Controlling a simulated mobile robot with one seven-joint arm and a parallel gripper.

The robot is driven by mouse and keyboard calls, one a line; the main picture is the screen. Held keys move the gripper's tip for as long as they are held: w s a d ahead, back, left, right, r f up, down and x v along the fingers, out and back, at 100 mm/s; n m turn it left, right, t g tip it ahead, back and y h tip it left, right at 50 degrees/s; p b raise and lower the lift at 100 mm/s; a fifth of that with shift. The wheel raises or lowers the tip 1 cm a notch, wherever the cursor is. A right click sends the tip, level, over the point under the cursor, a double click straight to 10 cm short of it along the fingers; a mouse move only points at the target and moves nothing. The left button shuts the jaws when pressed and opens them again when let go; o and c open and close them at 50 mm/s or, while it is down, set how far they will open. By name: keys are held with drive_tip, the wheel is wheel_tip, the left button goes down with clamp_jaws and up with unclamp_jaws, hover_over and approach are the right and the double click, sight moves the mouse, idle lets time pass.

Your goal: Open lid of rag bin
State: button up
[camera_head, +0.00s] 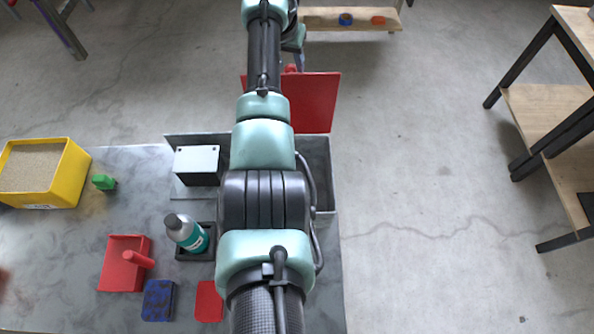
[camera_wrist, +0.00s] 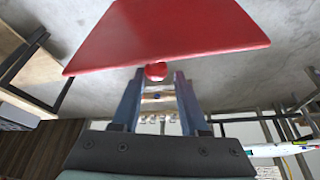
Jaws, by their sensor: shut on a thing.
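The red lid (camera_head: 312,103) is a flat panel standing swung up and back beyond the far edge of the grey metal rag bin (camera_head: 325,160). The bin's top shows open on its right side; my arm hides much of the rest. In the wrist view the lid (camera_wrist: 165,32) fills the upper middle. Its round red knob (camera_wrist: 156,71) sits between the fingertips of my gripper (camera_wrist: 156,80), which is shut on it. In the head view the knob (camera_head: 291,68) shows just past the lid's far edge, and my arm mostly hides the gripper.
The grey bench (camera_head: 75,235) left of the bin holds a yellow sand box (camera_head: 70,175), a green piece (camera_head: 104,182), a bottle (camera_head: 186,232) and red and blue items. A wooden shelf unit (camera_head: 545,120) stands at right. Floor between is clear.

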drive_tip(key=shift+w+a+f+b, duration=0.2)
drive_tip(key=shift+w+b, duration=0.25)
drive_tip(key=shift+b, duration=0.5)
drive_tip(key=shift+w+a+f+b, duration=0.1)
drive_tip(key=shift+w+f+b, duration=0.25)
drive_tip(key=shift+b, duration=0.65)
drive_tip(key=shift+w+a+f+b, duration=0.15)
drive_tip(key=shift+w+b, duration=0.35)
drive_tip(key=shift+b, duration=0.45)
drive_tip(key=shift+w+d+b, duration=0.1)
drive_tip(key=shift+b, duration=0.2)
drive_tip(key=shift+w+b, duration=0.15)
drive_tip(key=shift+b, duration=0.2)
drive_tip(key=shift+r, duration=0.15)
drive_tip(key=o, duration=0.5)
drive_tip(key=shift+d+r, duration=0.15)
wheel_tip(320, 180, up, 8)
drive_tip(key=p, duration=0.6)
drive_tip(key=shift+p, duration=0.4)
